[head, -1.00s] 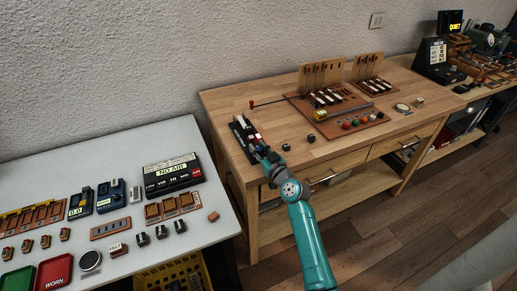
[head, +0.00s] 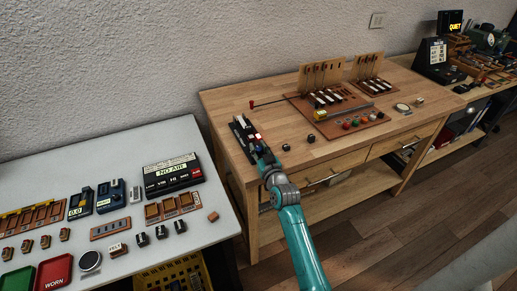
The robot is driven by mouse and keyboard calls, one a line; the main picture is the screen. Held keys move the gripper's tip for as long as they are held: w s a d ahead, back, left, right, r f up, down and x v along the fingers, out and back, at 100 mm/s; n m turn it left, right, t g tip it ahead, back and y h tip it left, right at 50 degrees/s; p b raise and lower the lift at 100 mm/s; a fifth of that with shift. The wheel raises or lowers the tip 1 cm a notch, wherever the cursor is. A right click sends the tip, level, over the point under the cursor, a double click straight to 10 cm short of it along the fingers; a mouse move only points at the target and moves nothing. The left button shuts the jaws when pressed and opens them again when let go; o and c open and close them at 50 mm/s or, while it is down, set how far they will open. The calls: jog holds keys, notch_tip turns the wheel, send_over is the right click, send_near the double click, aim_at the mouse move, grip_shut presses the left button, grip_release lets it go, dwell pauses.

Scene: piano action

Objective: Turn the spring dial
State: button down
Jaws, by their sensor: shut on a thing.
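My teal arm reaches from the bottom of the head view to the left front of the wooden table. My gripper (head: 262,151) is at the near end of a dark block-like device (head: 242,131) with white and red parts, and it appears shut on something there. The gripper and arm cover the near part of this device. The held thing is too small and hidden to make out, and I cannot tell whether it is the spring dial.
The wooden table (head: 225,100) carries a brown board (head: 300,102) with keys and coloured knobs. Small dark knobs (head: 311,138) stand right of my gripper. The grey-white table (head: 60,165) at left holds a NO AIR box (head: 170,172), trays and small parts.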

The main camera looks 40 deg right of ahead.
jog(key=c, duration=0.8)
grip_release()
jog(key=shift+c, duration=0.2)
jog(key=shift+s, duration=0.1)
jog(key=v, duration=1.2)
